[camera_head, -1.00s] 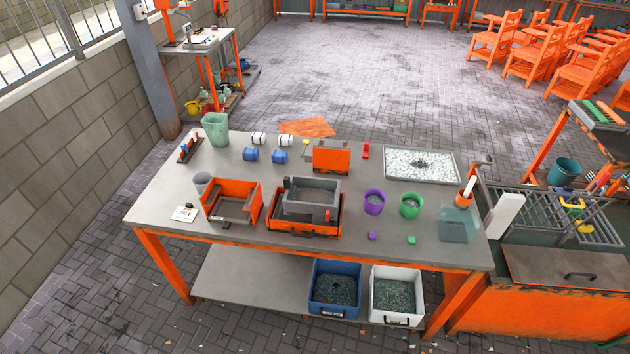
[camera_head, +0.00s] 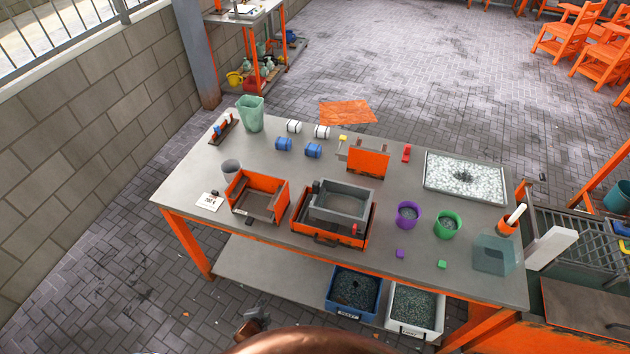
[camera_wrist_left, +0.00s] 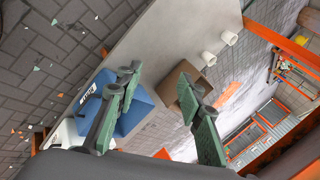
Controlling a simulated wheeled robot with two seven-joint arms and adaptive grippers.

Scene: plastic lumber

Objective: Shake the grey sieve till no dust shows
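The grey sieve (camera_head: 335,215) is a rectangular box-like frame with a pale mesh floor. My left gripper (camera_head: 252,326) shows small and dark at the bottom edge of the head view, in front of the bench and well apart from the sieve. In the left wrist view its two green fingers (camera_wrist_left: 161,78) are spread with nothing gripped between them. The sieve is not recognisable in that view. My right gripper is not in view.
An orange open-fronted box (camera_head: 282,203) stands left of the sieve. Purple (camera_head: 408,219) and green (camera_head: 447,229) cups are to its right. A speckled tray (camera_head: 430,185) lies back right. Blue (camera_head: 350,308) and white (camera_head: 413,325) bins rest on the lower shelf.

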